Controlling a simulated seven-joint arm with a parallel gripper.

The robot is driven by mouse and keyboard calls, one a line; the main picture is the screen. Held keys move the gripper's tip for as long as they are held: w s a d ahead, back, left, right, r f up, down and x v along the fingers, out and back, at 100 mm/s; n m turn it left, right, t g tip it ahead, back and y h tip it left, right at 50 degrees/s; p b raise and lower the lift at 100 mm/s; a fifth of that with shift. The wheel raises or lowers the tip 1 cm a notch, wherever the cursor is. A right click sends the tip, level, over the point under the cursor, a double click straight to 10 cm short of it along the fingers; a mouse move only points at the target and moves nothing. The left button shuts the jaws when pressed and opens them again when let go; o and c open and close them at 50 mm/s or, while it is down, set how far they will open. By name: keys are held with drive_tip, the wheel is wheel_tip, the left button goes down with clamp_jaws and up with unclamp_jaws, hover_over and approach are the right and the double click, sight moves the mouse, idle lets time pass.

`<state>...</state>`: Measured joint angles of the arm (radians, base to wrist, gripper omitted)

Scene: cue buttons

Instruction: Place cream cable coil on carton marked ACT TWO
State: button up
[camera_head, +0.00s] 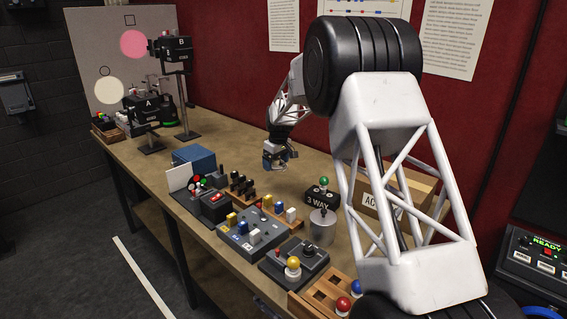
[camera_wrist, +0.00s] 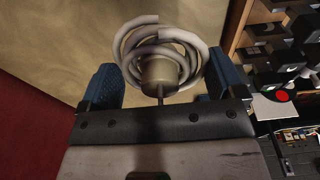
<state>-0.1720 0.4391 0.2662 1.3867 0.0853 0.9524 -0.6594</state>
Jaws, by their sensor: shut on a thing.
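In the wrist view, my gripper (camera_wrist: 160,78) has its blue fingers on either side of the cream cable coil (camera_wrist: 138,38), a bundle of pale loops around a rounded beige middle piece. My gripper is shut on it. In the head view, my gripper (camera_head: 279,158) is over the far middle of the bench, pointing down. The coil cannot be made out there. The carton (camera_head: 422,190) is brown with a white label reading "AC"; it stands at the right of the bench, and my arm hides much of it and the rest of the label.
The wooden bench (camera_head: 240,127) holds a black 3 WAY box (camera_head: 318,197) with a green button, a metal cylinder (camera_head: 322,228), button panels (camera_head: 253,235) and a blue box (camera_head: 194,160). Stage lamps (camera_head: 172,50) stand at the far left. Bench top around my gripper is clear.

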drive_tip(key=shift+r, duration=0.15)
wheel_tip(320, 180, up, 13)
drive_tip(key=s+d+r+n, duration=0.1)
drive_tip(key=s+d, duration=0.8)
drive_tip(key=d, duration=0.5)
drive_tip(key=s+d, duration=0.8)
drive_tip(key=d, duration=0.6)
drive_tip(key=s+d, duration=1)
drive_tip(key=s, duration=0.2)
wheel_tip(320, 180, down, 6)
drive_tip(key=n, duration=0.1)
drive_tip(key=shift+s, duration=0.25)
drive_tip(key=shift+w, duration=0.1)
drive_tip(key=w+d, duration=0.1)
drive_tip(key=w, duration=0.4)
drive_tip(key=w+d+f, duration=0.1)
drive_tip(key=w+d, duration=0.1)
drive_tip(key=w, duration=0.3)
drive_tip(key=w+d, duration=0.1)
drive_tip(key=w, duration=0.4)
drive_tip(key=shift+w+d+f, duration=0.1)
drive_tip(key=shift+d+f, duration=0.1)
drive_tip(key=shift+f, duration=0.05)
